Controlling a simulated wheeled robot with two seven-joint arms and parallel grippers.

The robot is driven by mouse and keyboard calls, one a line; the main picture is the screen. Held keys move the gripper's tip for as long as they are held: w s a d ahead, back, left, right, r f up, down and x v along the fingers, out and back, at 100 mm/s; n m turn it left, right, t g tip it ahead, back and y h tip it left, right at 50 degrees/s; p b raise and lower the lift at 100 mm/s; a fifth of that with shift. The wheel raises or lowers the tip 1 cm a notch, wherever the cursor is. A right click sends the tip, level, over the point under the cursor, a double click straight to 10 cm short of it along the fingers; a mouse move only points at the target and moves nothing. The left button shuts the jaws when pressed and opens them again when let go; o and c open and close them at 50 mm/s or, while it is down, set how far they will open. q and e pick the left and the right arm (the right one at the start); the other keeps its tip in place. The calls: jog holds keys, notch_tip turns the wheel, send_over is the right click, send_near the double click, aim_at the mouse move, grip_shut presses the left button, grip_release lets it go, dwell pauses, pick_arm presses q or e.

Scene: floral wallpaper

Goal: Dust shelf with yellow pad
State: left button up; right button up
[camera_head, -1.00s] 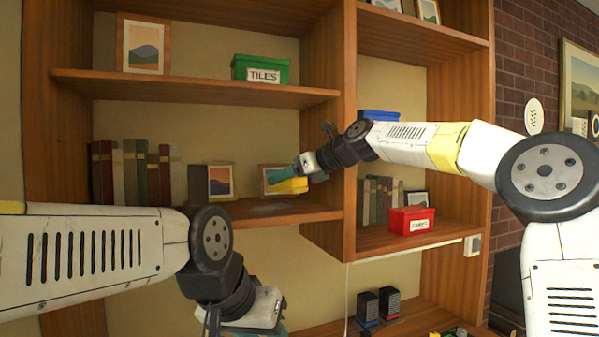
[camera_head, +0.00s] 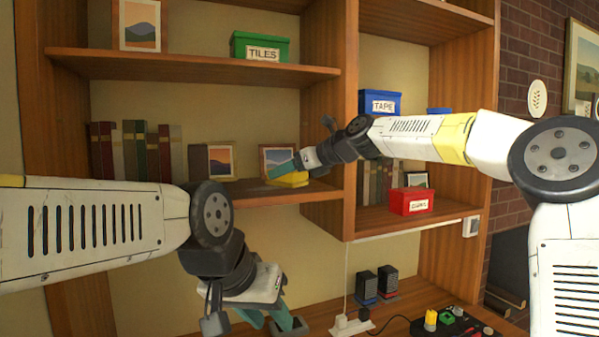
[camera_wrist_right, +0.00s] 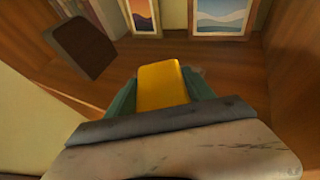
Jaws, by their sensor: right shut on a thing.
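My right gripper (camera_head: 284,171) is shut on the yellow pad (camera_head: 290,180), low at the left bay's middle shelf (camera_head: 240,191). The pad looks level and at or just above the board; I cannot tell if it touches. In the right wrist view the pad (camera_wrist_right: 162,84) sits between the teal fingers, with the wooden shelf (camera_wrist_right: 135,60) beyond. A pale grey dust patch showed on this board earlier; it is not clear now. My left gripper (camera_head: 270,322) hangs low in front of the shelving, teal fingers apart and empty.
Two picture frames (camera_head: 221,160) (camera_head: 276,158), a dark brown block (camera_head: 198,160) and a row of books (camera_head: 135,150) stand on this shelf. An upright divider (camera_head: 343,190) closes its right side. Red (camera_head: 411,201) and blue (camera_head: 379,103) boxes stand in the right bay.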

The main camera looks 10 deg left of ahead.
jog(key=shift+f, duration=0.9)
jog(key=shift+w+a, duration=0.1)
jog(key=shift+w+a+r, duration=0.1)
jog(key=shift+w+a, duration=0.55)
jog(key=shift+w, duration=0.25)
jog(key=shift+w+a, duration=0.6)
jog(key=shift+w, duration=0.25)
jog(key=shift+w+a+f, duration=0.1)
jog(key=shift+w+a, duration=0.55)
jog(key=shift+w, duration=0.3)
jog(key=shift+w+a+f, duration=0.1)
jog(key=shift+w+a, duration=0.5)
jog(key=shift+w, duration=0.3)
jog(key=shift+w+a+f, duration=0.1)
jog(key=shift+w+a, duration=0.55)
jog(key=shift+w, duration=0.3)
